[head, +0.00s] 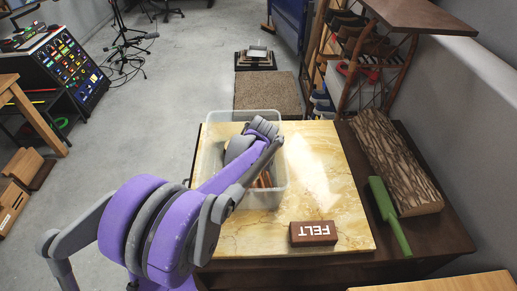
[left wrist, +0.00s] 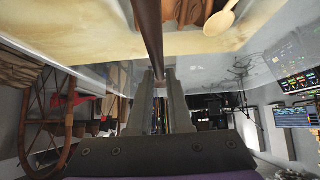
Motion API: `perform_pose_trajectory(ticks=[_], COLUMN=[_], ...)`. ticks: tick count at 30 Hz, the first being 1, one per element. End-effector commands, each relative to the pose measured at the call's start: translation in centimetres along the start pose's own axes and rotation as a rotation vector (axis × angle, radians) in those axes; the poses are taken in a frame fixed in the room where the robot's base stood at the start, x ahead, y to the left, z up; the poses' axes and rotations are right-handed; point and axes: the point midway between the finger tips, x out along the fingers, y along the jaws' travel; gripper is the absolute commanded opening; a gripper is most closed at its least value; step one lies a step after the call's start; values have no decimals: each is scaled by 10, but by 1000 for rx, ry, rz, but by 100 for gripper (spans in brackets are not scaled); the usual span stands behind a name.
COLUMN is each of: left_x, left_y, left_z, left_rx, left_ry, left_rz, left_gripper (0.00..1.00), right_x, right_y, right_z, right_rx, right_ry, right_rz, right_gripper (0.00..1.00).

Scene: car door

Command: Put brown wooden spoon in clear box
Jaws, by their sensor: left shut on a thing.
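The clear box (head: 270,200) stands on a yellow marble-like board, with brown wooden items (head: 265,180) inside it. My left arm reaches over the box and hides much of its inside; the left gripper's fingertips are hidden in the head view. In the left wrist view my left gripper (left wrist: 158,78) is shut on a dark brown rod (left wrist: 149,35), which looks like the handle of the brown wooden spoon. The rod's far end runs out of the picture. A pale wooden spoon (left wrist: 221,20) lies near brown items (left wrist: 186,10). My right gripper is not in view.
The board (head: 345,205) lies on a dark table. A brown FELT block (head: 313,234) sits at its front right. A green flat tool (head: 389,216) and a bark-covered log (head: 396,163) lie farther right. The board right of the box is clear.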

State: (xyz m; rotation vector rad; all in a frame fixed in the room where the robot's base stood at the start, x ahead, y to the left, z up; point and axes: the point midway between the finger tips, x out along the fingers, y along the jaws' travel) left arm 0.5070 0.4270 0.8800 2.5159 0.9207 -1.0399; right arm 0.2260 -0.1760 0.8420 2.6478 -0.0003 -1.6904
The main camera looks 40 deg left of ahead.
Motion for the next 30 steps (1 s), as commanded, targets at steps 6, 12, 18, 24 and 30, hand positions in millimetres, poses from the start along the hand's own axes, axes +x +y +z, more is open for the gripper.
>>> perform_pose_trajectory(ticks=[6,12,18,24,30], left_x=[17,32,45,45,49], left_y=[0,0,0,0,0], left_z=[16,32,45,45,50], left_rx=[0,0,0,0,0], left_ry=[0,0,0,0,0], left_rz=[0,1,1,1,1], left_gripper=[0,0,0,0,0], right_x=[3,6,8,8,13], right_y=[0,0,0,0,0], right_z=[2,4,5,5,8], right_rx=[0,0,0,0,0], right_ry=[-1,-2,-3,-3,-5], right_rz=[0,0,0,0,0], right_gripper=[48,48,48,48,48])
